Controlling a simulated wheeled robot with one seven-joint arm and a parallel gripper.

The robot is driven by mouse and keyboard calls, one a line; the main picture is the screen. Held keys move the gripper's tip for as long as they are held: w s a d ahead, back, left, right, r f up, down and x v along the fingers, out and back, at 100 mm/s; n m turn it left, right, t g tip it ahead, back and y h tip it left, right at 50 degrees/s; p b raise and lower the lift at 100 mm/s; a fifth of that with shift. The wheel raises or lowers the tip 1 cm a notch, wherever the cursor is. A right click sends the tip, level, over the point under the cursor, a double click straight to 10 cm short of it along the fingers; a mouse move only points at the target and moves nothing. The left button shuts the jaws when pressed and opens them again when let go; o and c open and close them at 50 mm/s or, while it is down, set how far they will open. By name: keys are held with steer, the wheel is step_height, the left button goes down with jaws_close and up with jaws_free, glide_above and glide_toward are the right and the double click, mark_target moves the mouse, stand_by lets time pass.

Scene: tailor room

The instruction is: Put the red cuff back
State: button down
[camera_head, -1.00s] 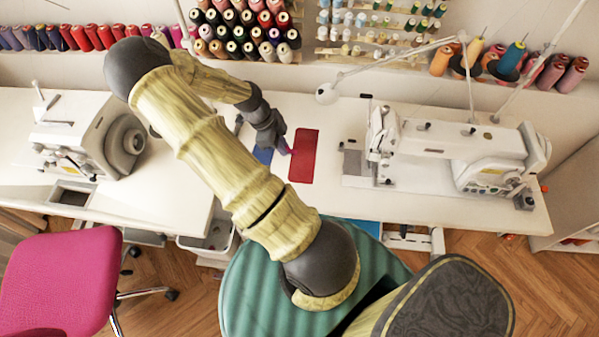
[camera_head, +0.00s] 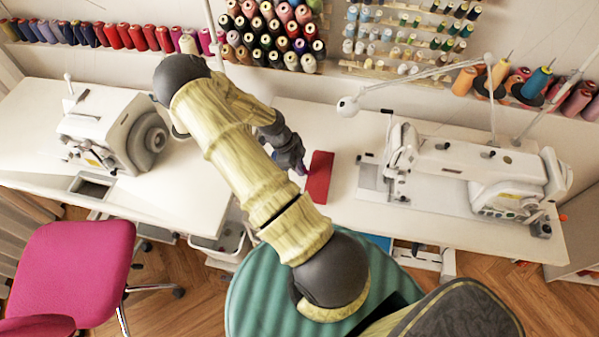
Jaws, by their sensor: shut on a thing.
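My gripper (camera_head: 298,169) is low over the table, just left of a flat red rectangle (camera_head: 320,178). It is shut on a small purple-magenta piece (camera_head: 301,169), of which only a sliver shows at the fingertips. I cannot tell whether this piece is the red cuff; its colour looks more purple than red. The red rectangle lies flat on the white table (camera_head: 345,222). Whether the held piece touches the table or the rectangle cannot be told. My arm and gripper hide the table surface to the left of the rectangle.
A white sewing machine (camera_head: 470,170) stands right of the rectangle, with a thin lamp arm (camera_head: 420,80) above it. Another machine (camera_head: 115,130) stands at left. Thread racks (camera_head: 270,30) line the wall. A pink chair (camera_head: 75,265) and a green round seat (camera_head: 255,290) are in front.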

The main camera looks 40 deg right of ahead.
mark_target(304, 179)
steer(key=shift+f+p, duration=0.3)
steer(key=shift+f, duration=1.55)
steer(key=shift+f, duration=0.15)
steer(key=c, duration=1.4)
jaws_free()
steer(key=shift+c, duration=0.2)
steer(key=b+v, duration=0.1)
steer(key=v, duration=1.1)
steer(key=shift+r+b, duration=0.2)
steer(key=shift+b, duration=0.2)
